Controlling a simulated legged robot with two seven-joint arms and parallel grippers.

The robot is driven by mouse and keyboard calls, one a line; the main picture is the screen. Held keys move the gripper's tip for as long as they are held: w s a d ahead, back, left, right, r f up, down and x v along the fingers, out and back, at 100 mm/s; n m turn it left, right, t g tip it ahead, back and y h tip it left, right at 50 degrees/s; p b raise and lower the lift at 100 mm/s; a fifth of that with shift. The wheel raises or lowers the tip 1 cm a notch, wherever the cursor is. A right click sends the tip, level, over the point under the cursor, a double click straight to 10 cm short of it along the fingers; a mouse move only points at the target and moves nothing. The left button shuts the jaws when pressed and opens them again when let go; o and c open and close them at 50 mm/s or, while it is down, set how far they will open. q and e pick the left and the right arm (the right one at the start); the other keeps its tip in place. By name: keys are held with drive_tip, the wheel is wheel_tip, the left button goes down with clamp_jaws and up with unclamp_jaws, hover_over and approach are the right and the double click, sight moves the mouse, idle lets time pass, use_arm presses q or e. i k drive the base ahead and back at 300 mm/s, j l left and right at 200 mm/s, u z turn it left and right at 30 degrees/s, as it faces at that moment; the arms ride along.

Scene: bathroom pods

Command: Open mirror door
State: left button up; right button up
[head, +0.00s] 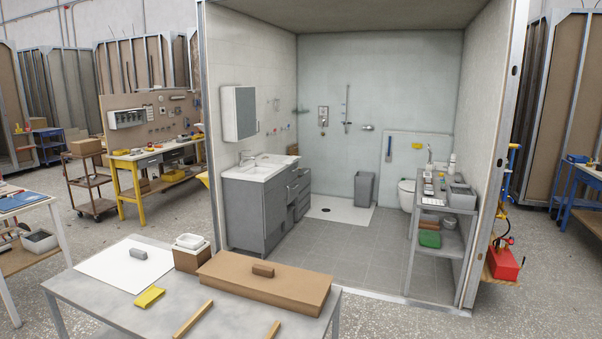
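The mirror cabinet (244,112) hangs on the left wall of the bathroom pod, above the white washbasin counter (262,168). It is a small upright box with a grey mirrored face, and its door looks shut, though it is too small to be sure. The cabinet stands well off, beyond the near table. Neither my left gripper nor my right gripper shows in the head view.
A grey table (75,290) stands in front of the pod, bearing a cardboard box (265,284) and a yellow cloth (149,297). The grey vanity (245,208) is under the cabinet. A trolley (437,255) stands at the pod's right. The pod's tiled floor (345,255) is clear in the middle.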

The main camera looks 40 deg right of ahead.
sight(243, 97)
drive_tip(key=l+z, duration=0.4)
drive_tip(key=i+l+z, duration=0.2)
drive_tip(key=l+z, duration=0.2)
drive_tip(key=l, duration=0.15)
drive_tip(key=i+l+z, duration=0.2)
drive_tip(key=i+l, duration=0.15)
drive_tip(key=i+l+z, duration=0.25)
drive_tip(key=i+l, duration=0.15)
drive_tip(key=i+l+z, duration=0.2)
drive_tip(key=i+l, duration=0.2)
drive_tip(key=i+l+z, duration=0.2)
drive_tip(key=i, duration=0.3)
drive_tip(key=i+l+z, duration=0.25)
drive_tip(key=i, duration=0.2)
drive_tip(key=i+j+u, duration=0.1)
drive_tip(key=i+u, duration=0.2)
drive_tip(key=i, duration=0.2)
drive_tip(key=i+u, duration=0.35)
drive_tip(key=i, duration=0.15)
drive_tip(key=i+l+u, duration=0.15)
drive_tip(key=i+u, duration=0.15)
drive_tip(key=i, duration=0.2)
drive_tip(key=i+l+u, duration=0.3)
drive_tip(key=i, duration=0.2)
drive_tip(key=i+j+u, duration=0.3)
drive_tip(key=i, duration=0.7)
drive_tip(key=i+l+u, duration=0.1)
drive_tip(key=i+u, duration=0.25)
drive_tip(key=i, duration=0.65)
